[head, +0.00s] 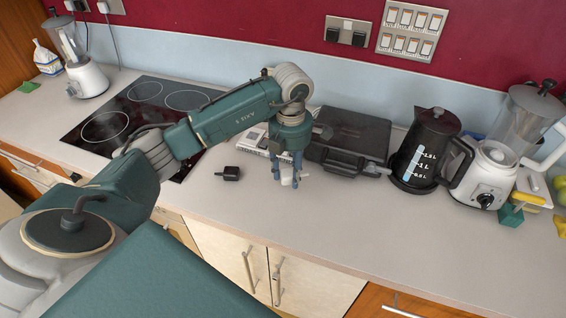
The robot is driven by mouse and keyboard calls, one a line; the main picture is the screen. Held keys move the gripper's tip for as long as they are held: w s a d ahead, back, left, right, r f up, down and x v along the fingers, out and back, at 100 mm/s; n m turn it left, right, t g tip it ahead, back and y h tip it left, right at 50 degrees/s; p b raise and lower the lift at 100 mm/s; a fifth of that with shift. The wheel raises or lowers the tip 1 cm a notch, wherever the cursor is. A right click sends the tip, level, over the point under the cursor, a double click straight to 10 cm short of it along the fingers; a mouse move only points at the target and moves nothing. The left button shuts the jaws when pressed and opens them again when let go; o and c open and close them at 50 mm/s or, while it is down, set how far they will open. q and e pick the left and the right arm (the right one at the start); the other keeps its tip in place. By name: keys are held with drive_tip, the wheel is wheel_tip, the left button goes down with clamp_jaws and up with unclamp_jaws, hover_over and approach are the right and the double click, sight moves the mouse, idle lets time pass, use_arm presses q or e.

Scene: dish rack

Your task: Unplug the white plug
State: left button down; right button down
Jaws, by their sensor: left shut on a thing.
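My left gripper (290,183) points down just above or at the worktop, in front of the black grill. It is shut on a small white thing (287,176) that looks like a white plug; the fingers hide part of it. A black plug (229,173) lies loose on the worktop to the left of the gripper. The wall socket at the top left (91,5) has what look like a dark plug and a white plug in it, small and partly cut off by the frame edge. My right gripper is not in view.
A black grill (352,135) stands behind the gripper, with a black kettle (421,155) and a white blender (491,172) to the right. A hob (140,115) is at left. A double socket (347,32) is on the red wall. The front worktop is clear.

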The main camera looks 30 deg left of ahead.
use_arm(q)
drive_tip(key=shift+w+a+f+n, duration=0.1)
drive_tip(key=shift+a+f+n, duration=0.1)
drive_tip(key=shift+a+n, duration=0.6)
drive_tip(key=shift+w+f+n, duration=0.1)
drive_tip(key=shift+f+n, duration=0.05)
drive_tip(key=shift+n, duration=0.55)
drive_tip(key=shift+a+f+n, duration=0.15)
drive_tip(key=shift+a+n, duration=0.1)
drive_tip(key=shift+n, duration=0.05)
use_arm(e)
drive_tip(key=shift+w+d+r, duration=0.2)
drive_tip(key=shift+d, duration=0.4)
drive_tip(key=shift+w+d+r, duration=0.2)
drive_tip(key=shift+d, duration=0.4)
